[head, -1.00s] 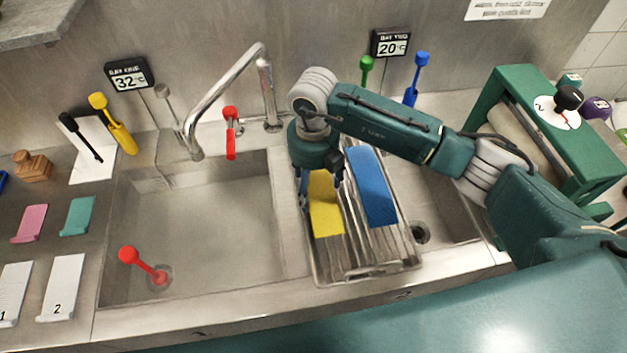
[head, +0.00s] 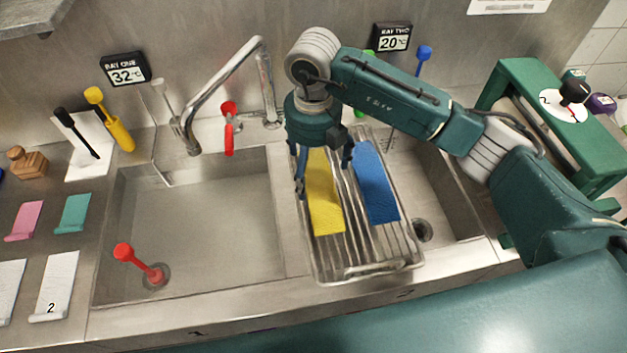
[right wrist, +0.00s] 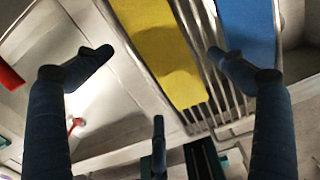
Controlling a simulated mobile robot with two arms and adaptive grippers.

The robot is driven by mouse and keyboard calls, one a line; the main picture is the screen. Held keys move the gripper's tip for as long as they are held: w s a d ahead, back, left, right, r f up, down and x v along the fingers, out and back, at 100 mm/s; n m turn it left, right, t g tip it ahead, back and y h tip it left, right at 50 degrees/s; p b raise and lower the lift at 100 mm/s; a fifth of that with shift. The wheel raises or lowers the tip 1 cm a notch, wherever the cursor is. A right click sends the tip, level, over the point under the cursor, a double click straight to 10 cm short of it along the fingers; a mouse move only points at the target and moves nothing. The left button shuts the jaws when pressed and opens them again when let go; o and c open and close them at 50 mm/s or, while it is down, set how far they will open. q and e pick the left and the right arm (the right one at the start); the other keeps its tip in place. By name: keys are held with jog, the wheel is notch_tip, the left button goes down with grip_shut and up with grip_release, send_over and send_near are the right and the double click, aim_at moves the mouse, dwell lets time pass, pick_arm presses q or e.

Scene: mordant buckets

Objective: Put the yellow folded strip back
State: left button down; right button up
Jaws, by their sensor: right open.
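The yellow folded strip (head: 324,200) lies on the wire rack (head: 368,271) over the right basin, beside a blue strip (head: 376,184). In the right wrist view the yellow strip (right wrist: 160,50) shows beyond and between the fingers, with the blue strip (right wrist: 248,30) at the right. My right gripper (head: 324,186) is open and empty above the yellow strip, whose far end it partly hides. The open fingers also show in the right wrist view (right wrist: 160,58), apart from the strip. My left gripper is not in view.
The empty left basin (head: 200,230) holds a red plug handle (head: 140,265). A curved faucet (head: 215,85) with a red lever (head: 229,128) stands behind. A green wringer (head: 550,130) stands at the right. Pink (head: 24,221) and teal strips (head: 73,213) lie on the left counter.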

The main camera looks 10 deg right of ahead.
aim_at(313, 186)
notch_tip(313, 186, up, 7)
jog(key=b, duration=0.1)
jog(key=shift+b, duration=0.35)
